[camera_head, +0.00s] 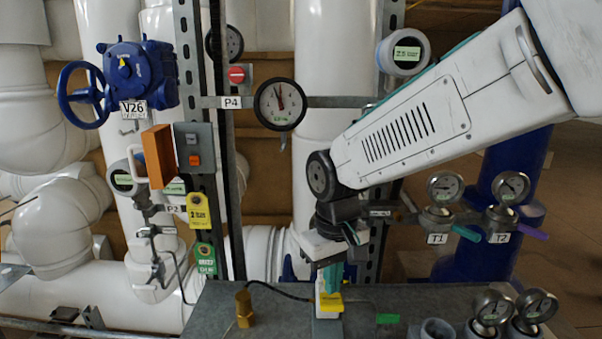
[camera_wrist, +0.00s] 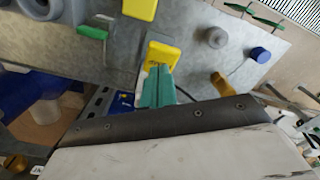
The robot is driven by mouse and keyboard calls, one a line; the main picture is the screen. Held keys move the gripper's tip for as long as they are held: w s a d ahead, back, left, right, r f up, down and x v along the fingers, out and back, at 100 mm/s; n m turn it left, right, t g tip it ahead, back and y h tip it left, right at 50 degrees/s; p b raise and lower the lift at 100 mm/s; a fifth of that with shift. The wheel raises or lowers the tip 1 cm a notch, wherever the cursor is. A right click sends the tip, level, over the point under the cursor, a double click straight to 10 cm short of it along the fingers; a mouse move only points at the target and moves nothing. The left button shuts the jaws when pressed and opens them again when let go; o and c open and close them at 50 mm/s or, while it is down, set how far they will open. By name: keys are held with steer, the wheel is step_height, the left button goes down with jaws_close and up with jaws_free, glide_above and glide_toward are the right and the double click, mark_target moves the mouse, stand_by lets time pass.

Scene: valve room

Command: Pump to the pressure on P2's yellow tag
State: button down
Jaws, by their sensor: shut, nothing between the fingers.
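The label P2 (camera_head: 173,209) hangs on the pipework at left, with a yellow tag (camera_head: 198,209) to its right; the tag's writing is too small to read. Left of it is a round gauge with a greenish display (camera_head: 123,181), not readable. A grey box with an orange button (camera_head: 194,160) is above the tag, partly beside an orange block (camera_head: 158,155). My gripper (camera_head: 329,281) points down over the grey bench, far right of P2. Its teal fingers (camera_wrist: 157,88) are shut and empty, close to a yellow piece (camera_wrist: 160,54); contact is unclear.
The grey bench (camera_head: 225,305) carries a brass fitting (camera_head: 244,308), a green tag (camera_head: 387,319) and gauges at right. Gauge P4 (camera_head: 280,104), valve V26 (camera_head: 124,75) and steel uprights stand behind. Gauges T1 (camera_head: 444,187) and T2 (camera_head: 512,187) are right of my arm.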

mark_target(331, 298)
stand_by(0.5)
stand_by(1.6)
steer(key=shift+f, duration=0.15)
stand_by(1.5)
stand_by(1.7)
steer(key=shift+f, duration=2.45)
steer(key=shift+r, duration=2.6)
